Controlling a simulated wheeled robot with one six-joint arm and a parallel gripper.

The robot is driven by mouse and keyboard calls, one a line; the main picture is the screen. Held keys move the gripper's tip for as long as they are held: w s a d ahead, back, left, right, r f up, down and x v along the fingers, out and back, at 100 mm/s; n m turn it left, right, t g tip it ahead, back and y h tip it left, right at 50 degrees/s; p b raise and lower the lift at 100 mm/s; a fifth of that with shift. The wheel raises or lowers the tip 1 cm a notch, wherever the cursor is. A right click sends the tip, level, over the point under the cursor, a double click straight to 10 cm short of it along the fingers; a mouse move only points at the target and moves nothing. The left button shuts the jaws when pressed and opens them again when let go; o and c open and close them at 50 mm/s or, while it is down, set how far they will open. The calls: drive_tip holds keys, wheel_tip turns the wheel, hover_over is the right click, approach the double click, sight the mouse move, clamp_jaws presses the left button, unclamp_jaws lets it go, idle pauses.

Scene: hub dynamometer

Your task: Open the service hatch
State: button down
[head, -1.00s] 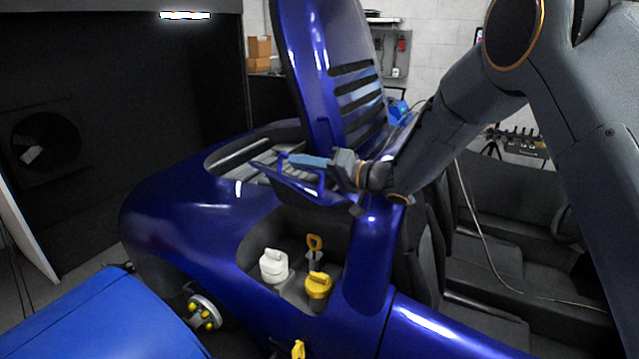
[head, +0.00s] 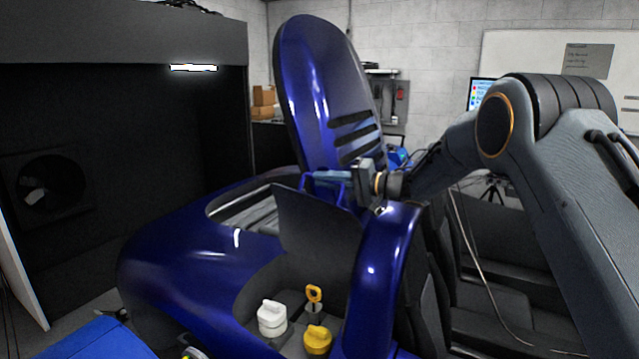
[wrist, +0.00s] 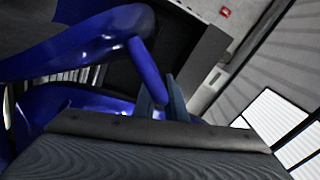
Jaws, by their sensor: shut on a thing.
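The service hatch (head: 318,228) stands raised at the rear of the fluid bay in the blue car body, its dark inner face toward me in the head view. Its blue bar handle (head: 325,186) shows above the panel's top edge. My gripper (head: 332,175) is shut on this handle. In the wrist view the blue bar (wrist: 147,72) runs down to my gripper's fingers (wrist: 162,102). The bay below is uncovered and holds a white cap (head: 271,318), a yellow cap (head: 317,341) and a yellow-ringed dipstick (head: 314,294). The hatch's outer face is mostly hidden.
A tall blue slotted panel (head: 325,85) stands upright behind the hatch. A blue body pillar (head: 383,270) rises right of the bay, with dark seats beyond. A dark enclosure with a fan (head: 52,182) is at left. A blue object (head: 95,340) lies at lower left.

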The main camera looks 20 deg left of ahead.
drive_tip(key=c, duration=1.8)
unclamp_jaws()
drive_tip(key=shift+d, duration=0.1)
drive_tip(key=d, duration=0.2)
drive_tip(key=d+b, duration=0.1)
drive_tip(key=d, duration=0.2)
drive_tip(key=d+b, duration=0.1)
drive_tip(key=d, duration=0.1)
drive_tip(key=shift+s+d+r, duration=0.3)
drive_tip(key=shift+s+d, duration=0.05)
drive_tip(key=shift+s, duration=0.05)
